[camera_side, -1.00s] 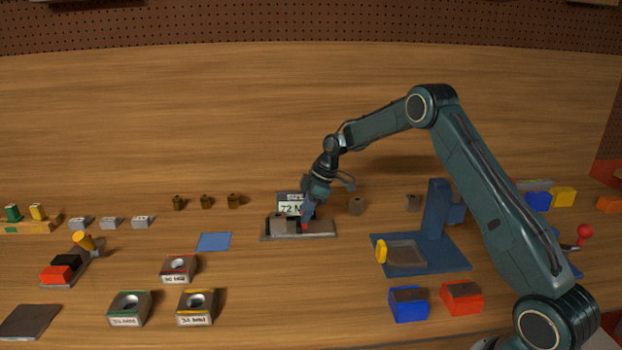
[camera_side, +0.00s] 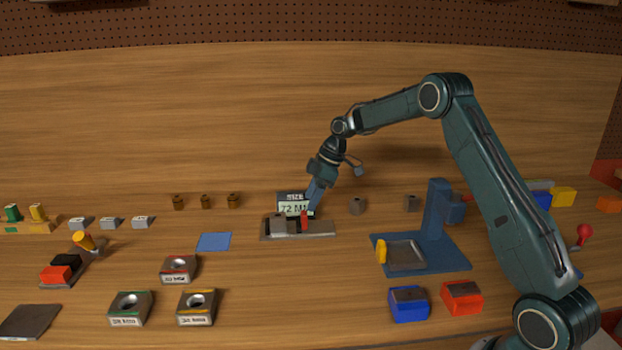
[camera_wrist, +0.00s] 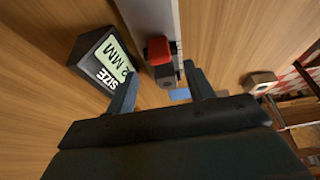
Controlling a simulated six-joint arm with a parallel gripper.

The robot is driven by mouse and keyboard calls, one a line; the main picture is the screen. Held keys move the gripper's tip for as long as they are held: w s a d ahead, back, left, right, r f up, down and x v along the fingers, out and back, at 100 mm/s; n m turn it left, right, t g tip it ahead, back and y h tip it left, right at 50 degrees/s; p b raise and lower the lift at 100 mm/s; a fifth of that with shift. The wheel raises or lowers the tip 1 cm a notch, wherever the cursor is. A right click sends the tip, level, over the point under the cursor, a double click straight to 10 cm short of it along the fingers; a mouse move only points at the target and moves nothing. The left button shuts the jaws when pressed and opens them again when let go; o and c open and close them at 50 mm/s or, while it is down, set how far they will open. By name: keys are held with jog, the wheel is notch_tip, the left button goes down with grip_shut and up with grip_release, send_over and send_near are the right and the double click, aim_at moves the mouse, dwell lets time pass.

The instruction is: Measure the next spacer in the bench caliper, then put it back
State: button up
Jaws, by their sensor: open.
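The bench caliper (camera_side: 318,235) is a grey bar on the table with a light grey block at its left and a red piece (camera_side: 304,221) near its middle. A dark patch shows between the two; I cannot tell whether it is a spacer. My gripper (camera_side: 311,209) is open just above the caliper's red end. In the wrist view, the red piece (camera_wrist: 158,50) lies beyond the open fingers (camera_wrist: 162,92).
Three brown pieces (camera_side: 205,201) stand back left. A blue mat (camera_side: 214,242) lies left of the caliper, with labelled ring blocks (camera_side: 179,268) in front. A blue stand (camera_side: 437,220) rises to the right. The table behind the caliper is clear.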

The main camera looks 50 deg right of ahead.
jog(key=v, duration=0.9)
jog(key=s+a+r+m+t+h, duration=0.15)
jog(key=s+a+r+m, duration=0.25)
jog(key=s+a+r, duration=0.95)
jog(key=s+a+f+m+h, duration=0.1)
jog(key=s+a+f+m, duration=0.1)
jog(key=s, duration=0.9)
jog(key=s+a+f+m, duration=0.2)
jog(key=s+f, duration=0.3)
jog(key=s, duration=0.6)
jog(key=shift+s+a+m+t+h, duration=0.3)
jog(key=shift+a+m+t+h, duration=0.05)
jog(key=shift+m+t, duration=0.15)
